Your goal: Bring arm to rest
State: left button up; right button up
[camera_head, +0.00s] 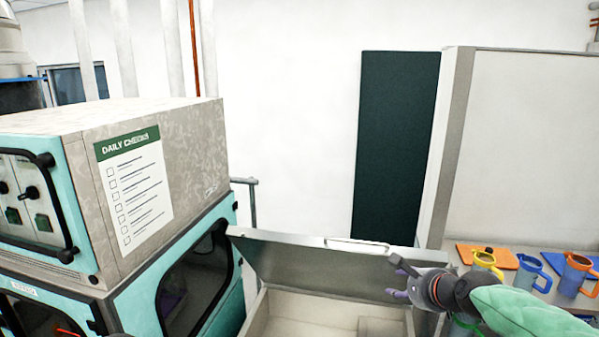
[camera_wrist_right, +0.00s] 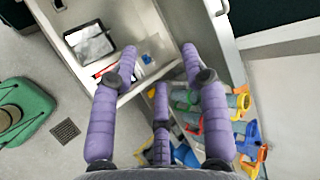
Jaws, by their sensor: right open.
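My right gripper (camera_head: 396,280) comes in from the right in the head view, over the right end of an open grey box with a raised lid (camera_head: 310,262). In the right wrist view my right gripper (camera_wrist_right: 165,75) shows purple fingers spread apart. Nothing is between them. Below it are the box's pale interior and a dark-framed tablet-like item (camera_wrist_right: 90,45).
Several mugs, including a yellow one (camera_head: 487,262) and a blue one (camera_head: 530,272), stand right of the box by an orange mat (camera_head: 505,257). A teal-and-grey machine (camera_head: 150,190) stands at left. A green stool-like object (camera_wrist_right: 22,108) is on the floor.

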jog(key=s+a+f+n+g+b, duration=0.15)
jog(key=f+b, duration=0.25)
jog(key=f, duration=1)
jog(key=a+f+n+g+b, duration=0.1)
jog(key=a+f+n+b, duration=0.3)
jog(key=f, duration=1)
jog(key=s+a+f+n+g+b, duration=0.15)
jog(key=f+b, duration=0.35)
jog(key=f, duration=0.9)
pick_arm(q)
notch_tip(320, 180, down, 30)
jog(key=w+b, duration=0.1)
jog(key=b, duration=1.5)
jog(key=shift+a, duration=0.15)
pick_arm(e)
jog(key=s+a+f+n+g, duration=0.2)
jog(key=s+f, duration=0.6)
jog(key=f, duration=0.5)
jog(key=s+a+f+n+g, duration=0.2)
jog(key=s+f, duration=0.6)
jog(key=f, duration=0.5)
jog(key=s+a+f+n+g+y, duration=0.1)
jog(key=s+a+f+n, duration=0.2)
jog(key=s+f, duration=0.4)
notch_tip(320, 180, down, 6)
jog(key=shift+s+a+f+n+g, duration=0.1)
jog(key=shift+s+a+n+g, duration=0.3)
jog(key=shift+n, duration=0.5)
